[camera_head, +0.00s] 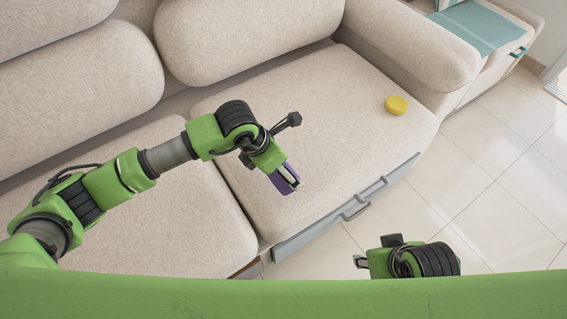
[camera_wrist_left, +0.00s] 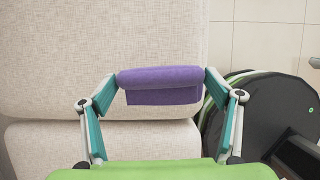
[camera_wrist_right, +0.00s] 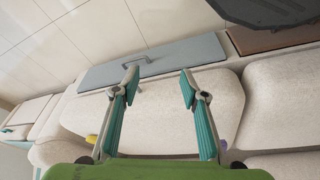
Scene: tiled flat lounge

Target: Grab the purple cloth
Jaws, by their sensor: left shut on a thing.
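The purple cloth (camera_head: 286,182) is in my left gripper, over the right seat cushion of the sofa. In the left wrist view the cloth (camera_wrist_left: 160,88) is a folded purple bundle spanning the gap between the two fingertips, with a flap hanging below. My left gripper (camera_wrist_left: 163,80) is shut on it, one finger at each end. Whether the cloth touches the cushion is hard to tell. My right gripper (camera_wrist_right: 159,78) is open and empty, in front of the sofa. In the head view it (camera_head: 361,262) shows near the bottom edge.
A round yellow thing (camera_head: 396,105) lies on the right seat cushion (camera_head: 330,90). A grey panel with handles (camera_head: 345,210) is on the sofa's front. A teal cloth-like cover (camera_head: 482,27) lies beyond the armrest. Tiled floor (camera_head: 480,190) at right is clear.

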